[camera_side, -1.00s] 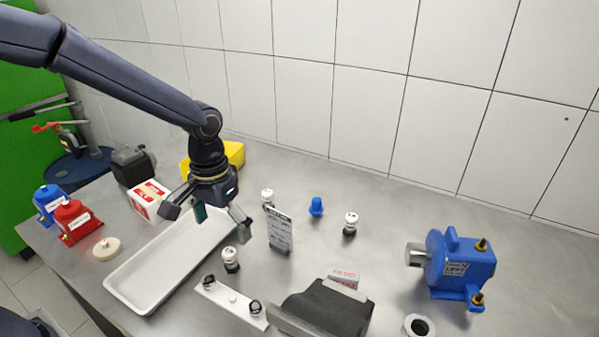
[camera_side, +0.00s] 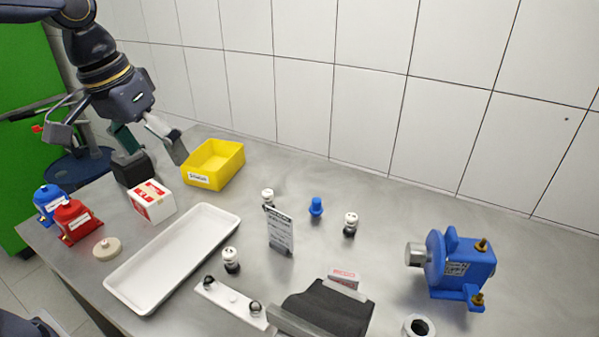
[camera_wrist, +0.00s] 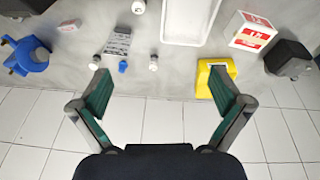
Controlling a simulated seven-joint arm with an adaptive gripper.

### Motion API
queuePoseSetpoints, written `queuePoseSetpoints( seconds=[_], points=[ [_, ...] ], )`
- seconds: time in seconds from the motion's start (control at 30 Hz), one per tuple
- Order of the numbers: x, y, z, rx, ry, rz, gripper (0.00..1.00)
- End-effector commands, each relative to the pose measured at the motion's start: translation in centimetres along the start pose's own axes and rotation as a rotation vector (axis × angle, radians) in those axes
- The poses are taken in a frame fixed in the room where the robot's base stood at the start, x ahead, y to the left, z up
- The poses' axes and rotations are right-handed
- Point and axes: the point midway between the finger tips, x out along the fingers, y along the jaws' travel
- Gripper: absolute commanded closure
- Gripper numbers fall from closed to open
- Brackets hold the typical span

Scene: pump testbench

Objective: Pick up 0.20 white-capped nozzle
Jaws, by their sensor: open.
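Three small white-capped nozzles with dark bases stand upright on the steel bench. One nozzle (camera_side: 231,259) is in front, between the white tray and a white strip. A second nozzle (camera_side: 267,198) is behind the sign card, partly hidden by it. A third nozzle (camera_side: 350,223) is to the right of the blue cap. All three show in the wrist view, the front one (camera_wrist: 139,6) near the top edge. Their markings are too small to tell which is 0.20. My gripper (camera_side: 118,143) is open and empty, raised at the back left, well away from the nozzles.
A sign card (camera_side: 281,233) stands among the nozzles beside a blue cap (camera_side: 316,206). A white tray (camera_side: 112,288), yellow bin (camera_side: 222,173), red-and-white box (camera_side: 152,201) and bottles are left. A blue pump (camera_side: 462,265) is right. A tiled wall runs behind.

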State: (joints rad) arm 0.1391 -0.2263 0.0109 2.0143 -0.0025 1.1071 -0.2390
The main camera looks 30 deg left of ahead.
Motion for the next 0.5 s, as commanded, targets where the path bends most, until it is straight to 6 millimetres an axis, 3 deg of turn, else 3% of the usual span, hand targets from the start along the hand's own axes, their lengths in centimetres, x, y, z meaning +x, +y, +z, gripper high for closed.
queuePoseSetpoints(
  seconds=[0.1,0.3,0.4,0.5],
  points=[
    [-1.9,-2.7,3.9,-0.013,0.119,0.006,0.00],
    [-1.1,-4.9,8.9,0.031,0.240,-0.009,0.00],
    [0.4,-5.2,10.3,0.076,0.245,-0.017,0.00],
    [0.9,-5.2,10.2,0.116,0.250,-0.021,0.01]
  ],
)
